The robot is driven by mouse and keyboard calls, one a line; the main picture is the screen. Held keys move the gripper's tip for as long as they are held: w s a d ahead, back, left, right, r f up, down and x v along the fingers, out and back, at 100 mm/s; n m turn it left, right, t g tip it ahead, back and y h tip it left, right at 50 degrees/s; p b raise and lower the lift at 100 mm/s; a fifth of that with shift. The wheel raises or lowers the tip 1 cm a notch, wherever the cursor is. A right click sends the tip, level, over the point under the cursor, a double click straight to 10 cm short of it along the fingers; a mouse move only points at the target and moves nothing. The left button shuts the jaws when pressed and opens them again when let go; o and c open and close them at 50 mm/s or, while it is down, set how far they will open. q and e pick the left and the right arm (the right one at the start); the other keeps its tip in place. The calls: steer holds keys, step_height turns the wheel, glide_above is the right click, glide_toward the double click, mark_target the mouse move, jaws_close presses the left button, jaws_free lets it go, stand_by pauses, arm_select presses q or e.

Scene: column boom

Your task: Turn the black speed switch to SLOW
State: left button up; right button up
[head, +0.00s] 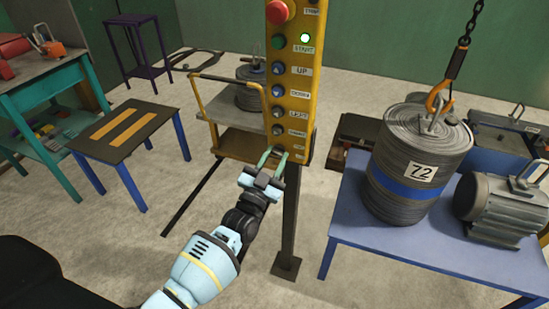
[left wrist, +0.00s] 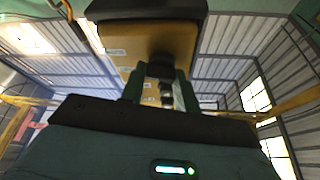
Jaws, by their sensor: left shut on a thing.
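The yellow control panel (head: 304,82) stands upright on a grey post in the head view. My left gripper (head: 272,155) is at its lower end, below the column of buttons. In the left wrist view, the two fingers of my left gripper (left wrist: 160,88) are closed about a dark knob, the black speed switch (left wrist: 160,68), low on the panel. The fingers hide the switch in the head view, and its pointer direction and the SLOW mark cannot be read. My right gripper is in neither view.
A red stop button (head: 279,12) and several smaller buttons sit above on the panel; a green lamp (head: 304,38) is lit. At right, a cable drum (head: 412,165) marked 72 stands on a blue table (head: 375,246) under a hook (head: 438,100). A motor (head: 500,207) is beside it.

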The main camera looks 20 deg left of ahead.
arm_select(q)
steer(key=o, duration=1)
steer(key=shift+s, duration=0.1)
steer(key=v, duration=0.7)
steer(key=shift+s+a+f, duration=0.1)
steer(key=shift+s+f, duration=0.05)
steer(key=shift+s, duration=0.2)
